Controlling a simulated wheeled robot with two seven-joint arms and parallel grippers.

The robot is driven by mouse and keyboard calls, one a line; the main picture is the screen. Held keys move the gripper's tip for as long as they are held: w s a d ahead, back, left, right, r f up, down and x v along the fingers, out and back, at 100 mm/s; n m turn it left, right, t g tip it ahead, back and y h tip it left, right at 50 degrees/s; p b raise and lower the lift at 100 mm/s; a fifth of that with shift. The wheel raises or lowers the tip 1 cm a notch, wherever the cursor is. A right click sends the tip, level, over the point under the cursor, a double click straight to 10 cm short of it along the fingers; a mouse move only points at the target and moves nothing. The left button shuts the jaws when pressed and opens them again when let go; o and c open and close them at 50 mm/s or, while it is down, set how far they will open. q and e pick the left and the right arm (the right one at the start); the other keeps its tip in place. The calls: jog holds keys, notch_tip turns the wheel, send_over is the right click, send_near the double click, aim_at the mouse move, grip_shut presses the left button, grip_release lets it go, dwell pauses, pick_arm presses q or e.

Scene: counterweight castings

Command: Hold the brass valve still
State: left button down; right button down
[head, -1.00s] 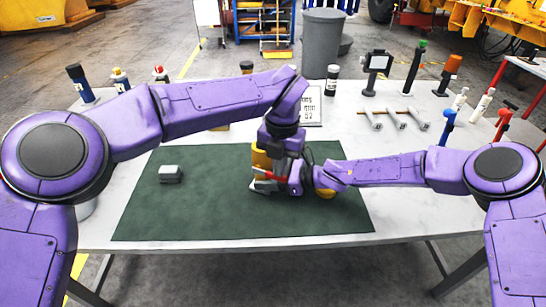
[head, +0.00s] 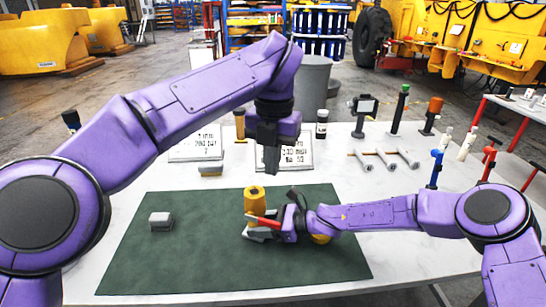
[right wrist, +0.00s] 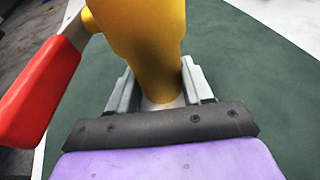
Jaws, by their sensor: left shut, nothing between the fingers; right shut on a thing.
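The brass valve (head: 255,196) is a yellow body with a red lever, on the green mat (head: 180,262). My right gripper (head: 258,232) is shut on the valve's lower part, coming in from the right. In the right wrist view the valve (right wrist: 145,35) stands between the two grey fingers (right wrist: 155,88), and its red lever sticks out to the left. My left gripper (head: 271,163) is shut and empty, above and behind the valve, apart from it. Another yellow end of the valve shows right of the right gripper; the part between is hidden.
A small grey block (head: 160,220) lies on the mat's left side. Bottles, stands and several metal rods (head: 386,158) stand or lie along the back and right.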

jog(key=shift+c, duration=1.9)
grip_release()
